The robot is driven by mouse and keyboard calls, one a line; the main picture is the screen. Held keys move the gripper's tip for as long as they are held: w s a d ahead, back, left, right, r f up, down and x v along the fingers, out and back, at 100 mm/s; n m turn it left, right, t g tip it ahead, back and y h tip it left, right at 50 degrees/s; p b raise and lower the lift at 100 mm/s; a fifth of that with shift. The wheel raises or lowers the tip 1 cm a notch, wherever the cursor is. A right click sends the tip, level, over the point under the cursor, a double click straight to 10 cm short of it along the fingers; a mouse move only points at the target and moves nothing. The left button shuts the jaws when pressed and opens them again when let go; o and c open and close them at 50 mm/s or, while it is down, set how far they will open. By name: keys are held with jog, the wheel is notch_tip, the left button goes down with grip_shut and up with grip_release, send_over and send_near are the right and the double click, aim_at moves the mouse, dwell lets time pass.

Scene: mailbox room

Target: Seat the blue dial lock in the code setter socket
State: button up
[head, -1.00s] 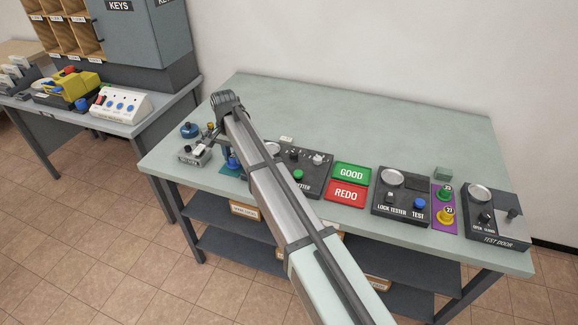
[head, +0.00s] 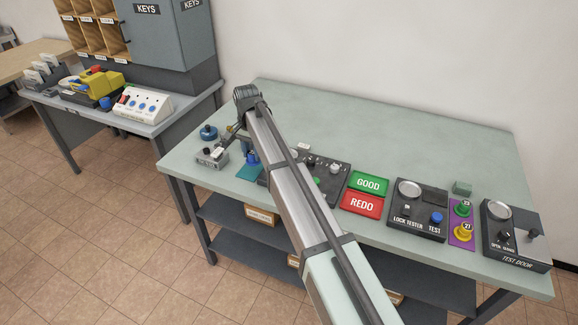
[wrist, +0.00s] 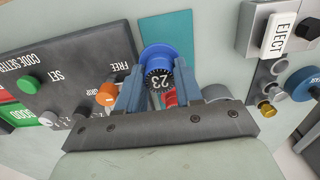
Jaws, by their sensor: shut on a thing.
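The dark code setter panel (wrist: 70,75) is to the left, with a green button, an orange knob and the labels SET and FREE. In the head view my arm covers part of the code setter (head: 326,172), and I cannot make out its socket.
A grey device with an EJECT key (wrist: 277,35) stands right of the lock in the wrist view, near a round blue object (head: 208,132). Green GOOD (head: 368,184) and red REDO (head: 361,204) trays and the lock tester (head: 420,207) stand further right. The table's back is clear.

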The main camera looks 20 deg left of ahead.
jog(key=w+d+r, duration=0.1)
jog(key=w+d, duration=0.1)
jog(key=w, duration=0.1)
jog(key=w+d+r, duration=0.1)
jog(key=w+d, duration=0.2)
jog(key=w+d+r, duration=0.1)
jog(key=w+d, duration=0.2)
jog(key=shift+w+d+r, duration=0.2)
jog(key=shift+r, duration=0.1)
jog(key=shift+d+f, duration=0.1)
jog(key=shift+f, duration=1.95)
jog(key=shift+f, duration=0.7)
jog(key=o, duration=1.4)
jog(key=shift+c, duration=0.2)
jog(key=shift+r, duration=0.1)
jog(key=shift+r, duration=2.9)
jog(key=shift+w, duration=0.1)
